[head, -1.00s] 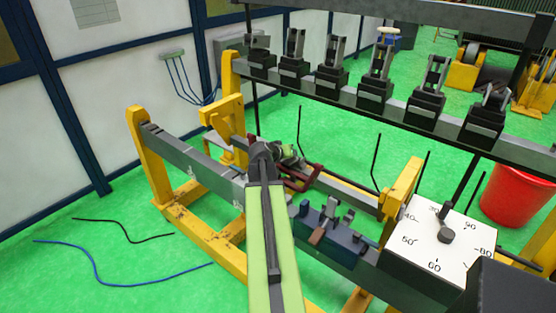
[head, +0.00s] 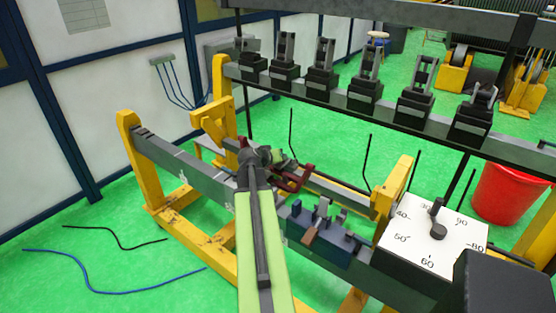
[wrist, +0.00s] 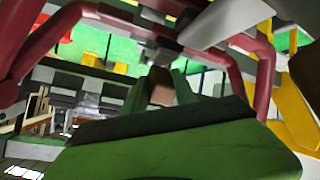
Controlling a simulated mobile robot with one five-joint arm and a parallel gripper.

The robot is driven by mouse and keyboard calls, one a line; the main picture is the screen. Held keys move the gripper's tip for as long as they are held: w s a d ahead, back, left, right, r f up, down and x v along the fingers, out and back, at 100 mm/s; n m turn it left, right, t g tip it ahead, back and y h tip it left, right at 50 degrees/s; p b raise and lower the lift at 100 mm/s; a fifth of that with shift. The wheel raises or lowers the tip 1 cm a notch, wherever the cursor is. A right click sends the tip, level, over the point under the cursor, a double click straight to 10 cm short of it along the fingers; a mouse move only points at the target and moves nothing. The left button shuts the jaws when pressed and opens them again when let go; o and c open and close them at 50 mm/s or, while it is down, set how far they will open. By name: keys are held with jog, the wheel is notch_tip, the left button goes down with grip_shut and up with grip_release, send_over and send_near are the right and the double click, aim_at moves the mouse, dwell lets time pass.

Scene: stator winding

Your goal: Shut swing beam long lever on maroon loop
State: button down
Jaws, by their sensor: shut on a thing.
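The maroon loop (head: 298,182) sits at the middle of the rig in the head view, just right of my gripper (head: 275,160). My gripper is shut on it, though the arm hides the exact contact. In the wrist view, the maroon loop (wrist: 265,75) spans the top of the picture, with a side on the left and one on the right. A large green surface (wrist: 190,150) fills the bottom of that view. The long grey beam (head: 185,165) runs between the yellow posts. I cannot make out the long lever apart from the loop.
A blue block with small levers (head: 325,238) stands right of my arm. A white dial plate (head: 410,238) is at right front. Several black clamps (head: 365,85) line the rear rail. A red bucket (head: 505,195) stands at right. Green floor at left has loose cables (head: 120,290).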

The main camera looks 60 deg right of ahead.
jog(key=c, duration=1.3)
grip_release()
jog(key=shift+w+a+f, duration=0.15)
jog(key=shift+a+f, duration=0.05)
jog(key=shift+f, duration=0.05)
jog(key=shift+o, duration=1.1)
jog(key=shift+w+d, duration=0.1)
jog(key=shift+w, duration=0.05)
jog(key=shift+r, duration=0.1)
notch_tip(320, 180, up, 4)
jog(key=p, duration=0.4)
jog(key=shift+r, duration=0.1)
jog(key=s+r+p, duration=0.6)
jog(key=s+p, duration=0.1)
jog(key=s, duration=0.5)
jog(key=shift+r, duration=0.3)
jog(key=shift+w+d, duration=0.1)
